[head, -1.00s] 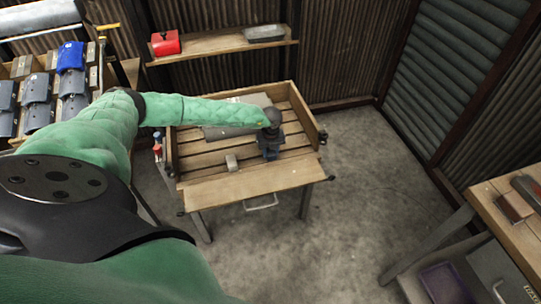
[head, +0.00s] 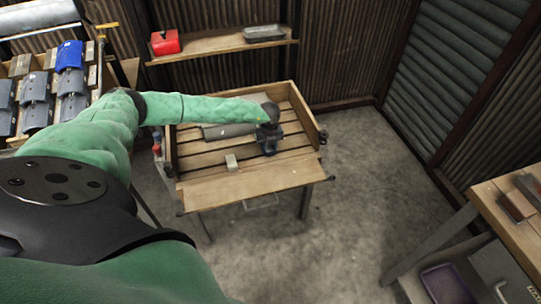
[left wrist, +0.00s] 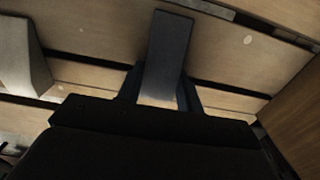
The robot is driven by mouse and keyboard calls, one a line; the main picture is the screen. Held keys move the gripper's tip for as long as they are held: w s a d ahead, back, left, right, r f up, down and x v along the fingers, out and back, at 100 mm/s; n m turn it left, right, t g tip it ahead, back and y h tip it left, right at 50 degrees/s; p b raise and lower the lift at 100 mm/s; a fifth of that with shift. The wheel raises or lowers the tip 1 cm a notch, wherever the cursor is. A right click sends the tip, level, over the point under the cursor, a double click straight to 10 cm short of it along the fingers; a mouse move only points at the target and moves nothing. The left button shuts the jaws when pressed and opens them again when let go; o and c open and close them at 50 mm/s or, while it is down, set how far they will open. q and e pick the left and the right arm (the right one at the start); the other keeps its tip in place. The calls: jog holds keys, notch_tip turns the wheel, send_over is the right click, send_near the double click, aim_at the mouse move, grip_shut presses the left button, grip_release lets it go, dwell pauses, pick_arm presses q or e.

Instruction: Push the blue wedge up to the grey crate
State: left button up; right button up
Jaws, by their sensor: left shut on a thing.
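My left gripper (head: 268,142) is low over the slatted wooden table, toward its right side. In the left wrist view it is shut on a long, dark slate-blue piece (left wrist: 168,45), which I take to be the blue wedge. The piece lies between the fingers and points away from the palm, close over the slats. In the head view the gripper hides most of it. A flat grey thing (head: 225,131), perhaps the grey crate, lies behind my left forearm, which partly covers it; a gap separates it from the gripper. My right gripper is out of view.
A small pale block (head: 231,162) stands left of the gripper, near the front board. Raised wooden sides (head: 306,115) edge the table at right and back. A shelf (head: 215,45) holds a red box (head: 164,42) and a grey tray (head: 264,33).

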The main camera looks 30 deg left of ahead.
pick_arm(q)
jog(key=shift+w+a+b, duration=0.75)
jog(key=shift+w+a, duration=0.3)
jog(key=shift+a, duration=0.2)
jog(key=shift+w+a+b, duration=0.7)
jog(key=shift+w+a, duration=0.35)
jog(key=shift+a, duration=0.2)
dwell(0.5)
jog(key=o, duration=0.9)
notch_tip(320, 180, up, 8)
jog(key=b, duration=0.1)
jog(key=shift+b, duration=0.35)
jog(key=shift+f, duration=0.1)
